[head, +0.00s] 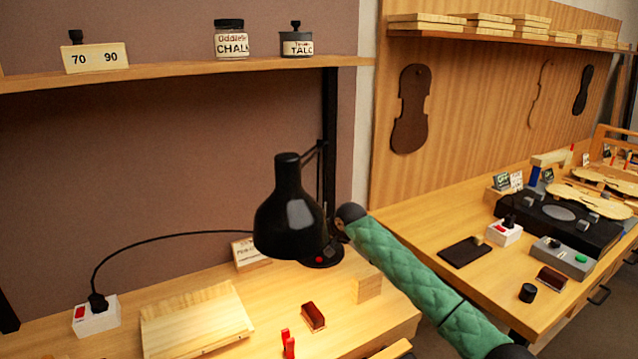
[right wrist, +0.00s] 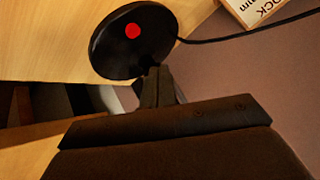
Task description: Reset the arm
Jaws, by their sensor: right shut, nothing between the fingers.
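The bench lamp has a black shade (head: 289,215) tipped over the left bench. Its round black base (head: 333,254) with a red button shows behind and to the right of the shade. The base also fills the top of the right wrist view (right wrist: 112,57). My right gripper (right wrist: 153,73) is shut and empty, its fingertips overlapping the base's near edge in that view. I cannot tell whether they touch it. My right arm in a green quilted sleeve (head: 405,268) reaches in from the lower right towards the lamp in the head view. My left gripper is out of view.
A white socket box (head: 96,316) with a black cable stands at the left. A wooden wedge-like board (head: 195,318), a dark red block (head: 313,317) and a wooden block (head: 368,288) lie on the left bench. The right bench holds a black machine (head: 535,228) and violin parts.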

